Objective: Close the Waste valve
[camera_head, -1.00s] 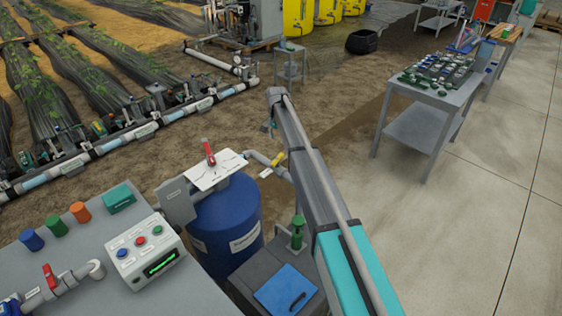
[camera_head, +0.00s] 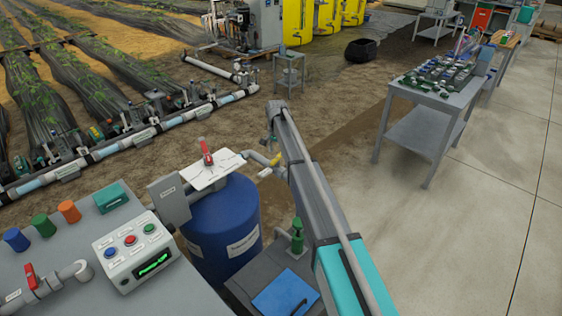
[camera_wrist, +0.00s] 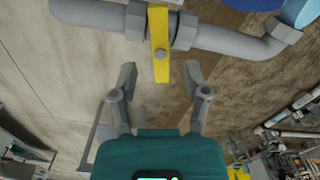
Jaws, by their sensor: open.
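The valve with a yellow lever, which I take for the Waste valve, sits on a grey pipe (camera_wrist: 228,40) running from the blue tank (camera_head: 222,225). Its yellow lever (camera_wrist: 160,45) lies across the pipe in the wrist view, and shows small in the head view (camera_head: 276,159). No label on it is readable. My gripper (camera_wrist: 165,83) is open and empty. The lever's free end lies near the gap between the fingertips, without visible contact. In the head view my gripper is small beside the arm's far end, and its fingers are hard to make out.
A red-handled valve (camera_head: 206,152) stands on a white plate atop the tank. A control box (camera_head: 133,250) with buttons is on the grey bench at left. A green-topped fitting (camera_head: 297,236) stands near my arm. A grey table (camera_head: 414,133) with parts is at right, with clear floor around it.

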